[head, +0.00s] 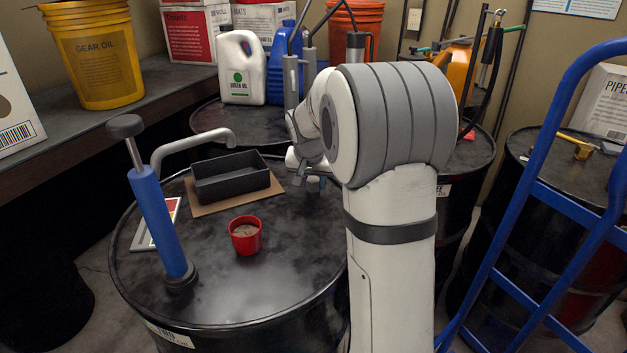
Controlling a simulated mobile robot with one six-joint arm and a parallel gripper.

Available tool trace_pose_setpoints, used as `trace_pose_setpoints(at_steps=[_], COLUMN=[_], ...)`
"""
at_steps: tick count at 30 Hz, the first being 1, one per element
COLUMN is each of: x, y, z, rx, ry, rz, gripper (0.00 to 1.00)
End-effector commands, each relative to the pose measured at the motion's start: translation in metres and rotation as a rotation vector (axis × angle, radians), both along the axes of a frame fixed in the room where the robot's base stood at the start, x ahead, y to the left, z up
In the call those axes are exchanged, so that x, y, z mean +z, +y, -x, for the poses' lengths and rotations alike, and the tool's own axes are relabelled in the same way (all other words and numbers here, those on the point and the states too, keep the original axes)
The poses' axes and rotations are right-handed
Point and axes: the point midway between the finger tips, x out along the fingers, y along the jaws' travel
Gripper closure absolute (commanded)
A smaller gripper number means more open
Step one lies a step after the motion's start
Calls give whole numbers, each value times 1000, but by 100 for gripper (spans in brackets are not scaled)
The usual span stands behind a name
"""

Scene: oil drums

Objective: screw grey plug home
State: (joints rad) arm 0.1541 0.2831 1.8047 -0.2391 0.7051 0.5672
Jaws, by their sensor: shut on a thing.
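My gripper (308,174) points down at the right part of the near black drum's lid (200,290), partly hidden by my own white and grey arm. It is shut on a small grey piece, the grey plug (313,184), of which only a little shows low at the lid. The opening under it is hidden, and I cannot tell how deep the plug sits or whether it is level.
A blue hand pump (160,220) with a grey spout stands on the lid's left. A red cup (245,236), a black tray (232,178) on cardboard and a card (157,224) lie nearby. Jugs stand on the drum behind. A blue hand truck (545,180) stands right.

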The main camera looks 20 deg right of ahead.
Motion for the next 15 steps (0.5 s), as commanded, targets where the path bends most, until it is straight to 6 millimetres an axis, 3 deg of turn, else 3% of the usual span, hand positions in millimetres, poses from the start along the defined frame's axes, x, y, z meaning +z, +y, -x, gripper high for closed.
trace_pose_setpoints(at_steps=[10, 15], x=[-1, -4], y=[1, 1], z=[0, -1], rx=[-15, -162], ry=[0, -1], rz=[0, 0], gripper=[100, 100])
